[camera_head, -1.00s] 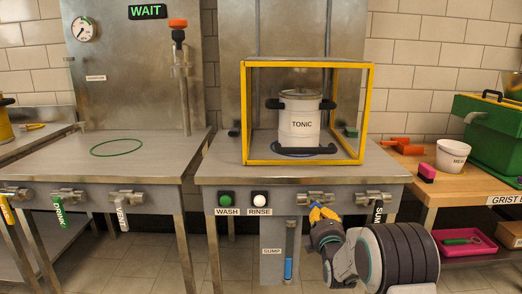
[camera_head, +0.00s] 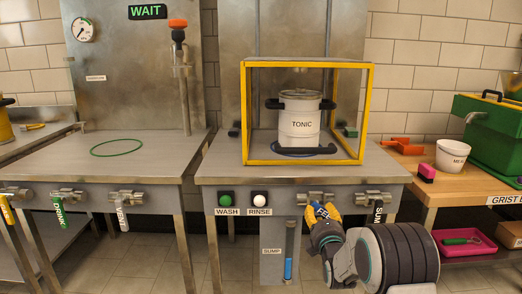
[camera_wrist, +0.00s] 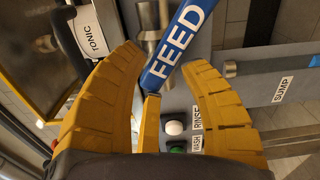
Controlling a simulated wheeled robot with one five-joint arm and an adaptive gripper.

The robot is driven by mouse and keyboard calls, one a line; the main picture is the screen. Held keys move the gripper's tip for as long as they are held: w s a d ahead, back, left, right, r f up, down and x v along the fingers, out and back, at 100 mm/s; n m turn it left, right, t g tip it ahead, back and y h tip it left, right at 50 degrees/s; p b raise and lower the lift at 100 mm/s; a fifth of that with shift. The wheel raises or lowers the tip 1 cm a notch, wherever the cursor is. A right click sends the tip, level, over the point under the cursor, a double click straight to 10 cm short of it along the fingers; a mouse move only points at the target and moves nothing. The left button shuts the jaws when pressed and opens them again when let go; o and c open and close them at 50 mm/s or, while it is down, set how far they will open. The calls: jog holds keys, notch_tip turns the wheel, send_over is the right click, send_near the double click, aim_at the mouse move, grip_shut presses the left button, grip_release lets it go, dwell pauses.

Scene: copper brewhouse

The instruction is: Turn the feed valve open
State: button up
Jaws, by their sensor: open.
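The feed valve has a blue handle marked FEED (camera_wrist: 174,45) in the wrist view. It slants up and to the right from between my fingers. Its metal body (camera_head: 314,196) shows on the front panel of the right-hand bench in the head view, with the handle mostly hidden behind my gripper. My gripper (camera_head: 326,211) has yellow fingers and is at the valve, just below its body. In the wrist view my gripper (camera_wrist: 160,65) is open, with the handle's end between the fingers. I cannot tell whether they touch it.
The sump valve (camera_head: 378,212), with a black handle, hangs close to the right. The rinse (camera_head: 260,199) and wash (camera_head: 226,199) buttons are to the left. A yellow frame (camera_head: 369,110) surrounds the TONIC pot (camera_head: 299,125) on the bench above. A sump gauge (camera_head: 288,267) is below.

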jog(key=shift+s, duration=1.15)
jog(key=m, duration=0.8)
jog(key=shift+w, duration=1.15)
jog(key=shift+o, duration=0.2)
